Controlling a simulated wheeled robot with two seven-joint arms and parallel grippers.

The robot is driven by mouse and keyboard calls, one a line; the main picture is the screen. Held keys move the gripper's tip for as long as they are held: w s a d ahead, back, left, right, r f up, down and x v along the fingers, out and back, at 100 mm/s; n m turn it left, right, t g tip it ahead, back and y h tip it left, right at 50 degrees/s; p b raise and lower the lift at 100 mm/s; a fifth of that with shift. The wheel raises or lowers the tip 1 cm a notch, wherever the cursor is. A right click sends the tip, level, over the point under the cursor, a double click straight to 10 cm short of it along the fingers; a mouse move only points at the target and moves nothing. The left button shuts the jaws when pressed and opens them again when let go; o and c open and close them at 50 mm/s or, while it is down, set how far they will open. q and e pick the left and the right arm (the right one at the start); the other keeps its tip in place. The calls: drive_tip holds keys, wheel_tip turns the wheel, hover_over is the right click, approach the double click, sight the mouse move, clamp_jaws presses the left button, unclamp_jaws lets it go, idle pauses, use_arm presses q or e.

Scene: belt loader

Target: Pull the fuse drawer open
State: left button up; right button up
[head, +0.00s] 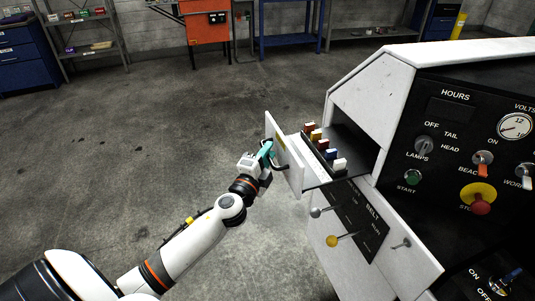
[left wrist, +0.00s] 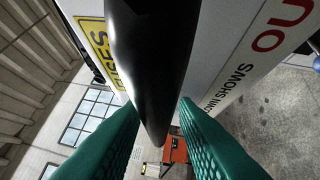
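The fuse drawer (head: 290,172) stands pulled out of the side of the white and black console, its white front panel well clear of the opening. Several coloured fuses, red, yellow, blue and white, stand in a row inside it. My left gripper (head: 268,150) is at the drawer's black handle (head: 281,167) on the outer face of the front. In the left wrist view the dark handle bar (left wrist: 150,60) runs between my two green fingers (left wrist: 157,135), which appear to touch it on both sides. The yellow fuse label (left wrist: 95,38) shows beside it. My right gripper is not in view.
Levers with round knobs (head: 332,241) stick out of the panel below the drawer. The console face (head: 450,150) with switches and buttons fills the right. Open concrete floor (head: 130,150) lies to the left; shelves and an orange cabinet (head: 207,28) are far back.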

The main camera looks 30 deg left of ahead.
use_arm(q)
drive_tip(key=shift+o, duration=0.3)
drive_tip(key=shift+s, duration=0.1)
drive_tip(key=shift+s+d+f, duration=0.1)
drive_tip(key=shift+s+f, duration=0.05)
drive_tip(key=shift+s, duration=0.15)
drive_tip(key=s+d+f+b, duration=0.1)
drive_tip(key=s+b, duration=0.2)
drive_tip(key=s, duration=0.8)
drive_tip(key=shift+d+f, duration=0.15)
drive_tip(key=shift+d, duration=0.05)
